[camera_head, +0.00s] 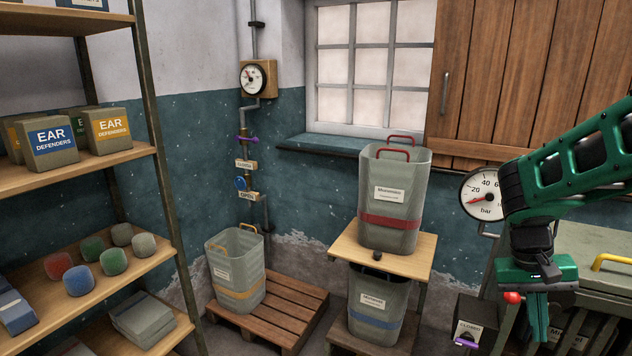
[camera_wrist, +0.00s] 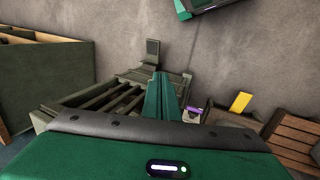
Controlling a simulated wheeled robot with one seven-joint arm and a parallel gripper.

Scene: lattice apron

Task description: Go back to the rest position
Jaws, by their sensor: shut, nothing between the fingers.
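My green arm enters the head view from the right edge, bent at the elbow. My gripper (camera_head: 537,318) hangs down at the lower right, in front of the grey-green bench-like unit (camera_head: 590,243). In the wrist view my gripper (camera_wrist: 161,92) shows as green fingers held together, with nothing between them. The fingers point toward the floor area beside a slatted dark frame (camera_wrist: 92,95).
A shelf rack (camera_head: 75,176) with boxes stands at the left. A yellow-banded bin (camera_head: 235,275) stands on a pallet (camera_head: 285,310). A round gauge (camera_head: 482,188) is beside my arm.

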